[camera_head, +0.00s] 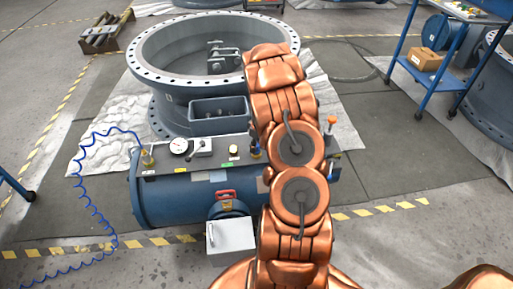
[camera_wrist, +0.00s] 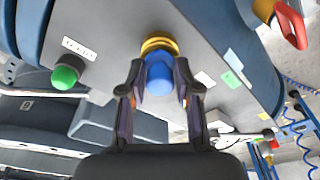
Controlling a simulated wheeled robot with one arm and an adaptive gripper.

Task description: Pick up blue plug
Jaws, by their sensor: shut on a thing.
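The blue plug (camera_wrist: 160,77) is in the middle of the wrist view, with a yellow ring (camera_wrist: 159,46) at its far end against the grey plate on the blue tank. My gripper (camera_wrist: 160,80) has one finger on each side of the plug and is shut on it. The plug still appears seated at the yellow ring; I cannot tell whether it has come loose. In the head view my copper arm reaches over the tank's right part and hides the gripper and the blue plug.
A green plug (camera_wrist: 67,75) stands left of the gripper. A large flanged valve ring (camera_head: 150,68) stands behind. A blue cart (camera_head: 428,80) is at right.

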